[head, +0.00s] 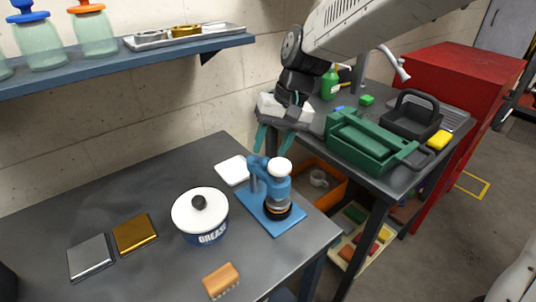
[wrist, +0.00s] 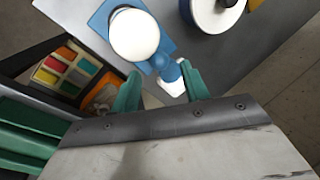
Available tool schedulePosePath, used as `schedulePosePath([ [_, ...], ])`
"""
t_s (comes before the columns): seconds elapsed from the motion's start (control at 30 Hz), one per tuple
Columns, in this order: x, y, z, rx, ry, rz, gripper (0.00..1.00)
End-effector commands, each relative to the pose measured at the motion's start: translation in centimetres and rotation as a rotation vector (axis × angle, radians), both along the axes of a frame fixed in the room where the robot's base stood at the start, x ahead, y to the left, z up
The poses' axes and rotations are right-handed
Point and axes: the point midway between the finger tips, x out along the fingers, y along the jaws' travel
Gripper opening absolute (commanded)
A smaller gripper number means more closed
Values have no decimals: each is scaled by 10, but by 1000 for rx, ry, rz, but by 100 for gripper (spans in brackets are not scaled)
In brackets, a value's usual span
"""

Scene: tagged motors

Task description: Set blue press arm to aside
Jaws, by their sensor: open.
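The blue press (head: 277,215) stands upright on the near table, on a flat blue base. Its blue press arm (head: 257,163) reaches from the rear post toward a white round cap over a dark and brass cup. In the wrist view, the white cap (wrist: 135,36) hides much of the press, and the blue press arm (wrist: 165,66) shows beside it. My gripper (head: 271,153) is open, with its teal fingers pointing down just behind and above the press. In the wrist view, my gripper (wrist: 160,74) has the rear of the blue arm between its fingertips; contact cannot be told.
An orange-brown brush (head: 221,281) lies in front. A green toolbox (head: 365,146) is on the right table. An orange bin (head: 325,182) sits below it.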

Motion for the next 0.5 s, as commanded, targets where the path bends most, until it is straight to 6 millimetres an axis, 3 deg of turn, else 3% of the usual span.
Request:
schedulePosePath([
  [0.2,-2,8,-26,0,2,1,46],
  [0.5,-2,10,-32,0,0,1,46],
])
